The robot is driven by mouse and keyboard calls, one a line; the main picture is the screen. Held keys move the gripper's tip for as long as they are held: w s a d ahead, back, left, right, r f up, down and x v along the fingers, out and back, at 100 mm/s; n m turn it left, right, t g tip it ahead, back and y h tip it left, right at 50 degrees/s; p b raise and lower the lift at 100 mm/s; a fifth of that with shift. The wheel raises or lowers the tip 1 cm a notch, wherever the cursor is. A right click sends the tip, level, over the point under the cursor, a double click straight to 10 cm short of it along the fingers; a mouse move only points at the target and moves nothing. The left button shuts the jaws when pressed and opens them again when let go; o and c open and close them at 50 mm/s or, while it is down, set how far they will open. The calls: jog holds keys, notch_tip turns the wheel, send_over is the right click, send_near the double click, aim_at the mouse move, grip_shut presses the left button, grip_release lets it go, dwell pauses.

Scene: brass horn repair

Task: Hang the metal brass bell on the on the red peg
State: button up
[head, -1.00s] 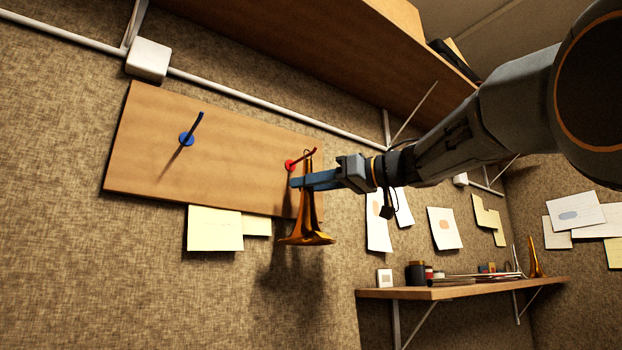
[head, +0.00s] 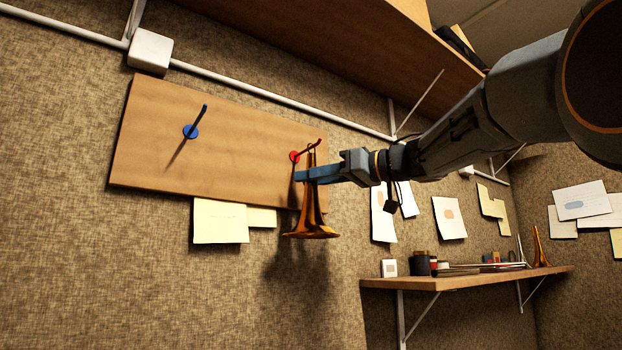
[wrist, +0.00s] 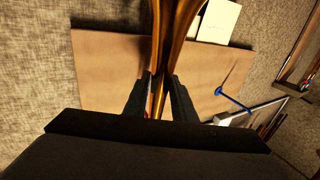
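The brass bell (head: 311,224) hangs mouth-down in my gripper (head: 304,177), its flare at the bottom and a small loop at its top. My gripper's blue-grey fingers are shut on its narrow stem. The red peg (head: 296,156) sticks out of the wooden board at its right end, angled up to the right. The bell's top loop is close to the peg's tip in the head view; I cannot tell whether the peg passes through it. In the wrist view the bell (wrist: 171,40) rises between the two dark fingers (wrist: 160,98). The red peg is mostly hidden there.
The wooden board (head: 150,150) on the wall also bears a blue peg (head: 191,131) at left. Yellow notes (head: 220,221) hang below it. A shelf (head: 450,283) with jars and another brass cone (head: 539,247) is at lower right. An overhead cabinet (head: 330,50) is above.

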jog(key=o, duration=0.5)
jog(key=shift+c, duration=0.2)
jog(key=shift+d, duration=0.1)
jog(key=b+v, duration=0.2)
jog(key=v, duration=0.5)
jog(key=shift+s+d, duration=0.25)
jog(key=shift+d, duration=0.05)
